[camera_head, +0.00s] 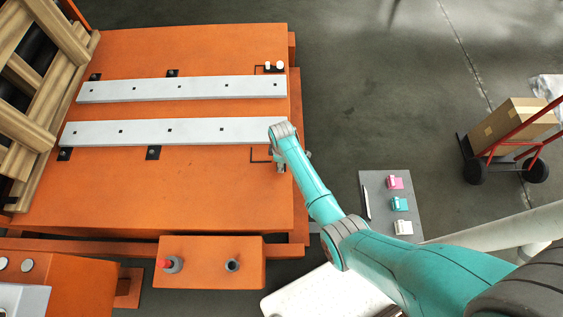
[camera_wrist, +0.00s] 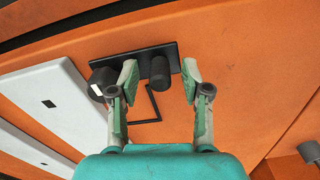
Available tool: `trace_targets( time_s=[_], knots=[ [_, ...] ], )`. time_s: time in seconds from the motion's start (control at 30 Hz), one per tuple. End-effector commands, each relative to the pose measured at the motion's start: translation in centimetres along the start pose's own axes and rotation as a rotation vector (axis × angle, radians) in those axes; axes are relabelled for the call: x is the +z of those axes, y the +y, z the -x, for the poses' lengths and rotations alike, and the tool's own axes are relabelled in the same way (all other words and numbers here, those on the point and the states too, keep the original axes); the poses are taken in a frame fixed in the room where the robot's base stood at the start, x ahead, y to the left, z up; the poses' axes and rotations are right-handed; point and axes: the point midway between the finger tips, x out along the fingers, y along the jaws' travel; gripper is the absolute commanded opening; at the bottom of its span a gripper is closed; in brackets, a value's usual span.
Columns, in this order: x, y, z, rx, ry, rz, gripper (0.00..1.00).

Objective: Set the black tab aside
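In the wrist view a black plate (camera_wrist: 146,55) on the orange bench carries two dark rounded pieces. The left piece (camera_wrist: 101,79) shows a small white patch; the right piece (camera_wrist: 160,72) is plain. I cannot tell which black part is the task's tab. My gripper (camera_wrist: 159,70) is open, its fingers spread on either side of the right piece with gaps showing. In the head view my gripper (camera_head: 281,162) is over the bench's right side, by the end of the near pale strip; my arm hides part of this spot. Small black pieces sit along the strips, one of them here (camera_head: 153,152).
Two pale steel strips (camera_head: 180,87) lie across the orange bench (camera_head: 200,195). A grey mat (camera_head: 375,179) on the right holds a pink (camera_head: 395,183), a teal (camera_head: 399,204) and a white piece (camera_head: 403,227). A hand truck with a carton (camera_head: 515,120) stands far right.

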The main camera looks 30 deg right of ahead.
Motion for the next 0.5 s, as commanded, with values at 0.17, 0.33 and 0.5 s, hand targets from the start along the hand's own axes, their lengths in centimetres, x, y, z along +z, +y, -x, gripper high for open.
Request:
trace_targets(
  time_s=[0.17, 0.33, 0.5],
  knots=[
    [-0.1, 0.0, 0.1, 0.001, 0.001, 0.0, 0.47],
    [-0.1, 0.1, 1.4, 0.002, 0.002, 0.0, 0.47],
    [-0.1, 0.1, 4.3, 0.004, 0.003, 0.0, 0.47]
  ],
)
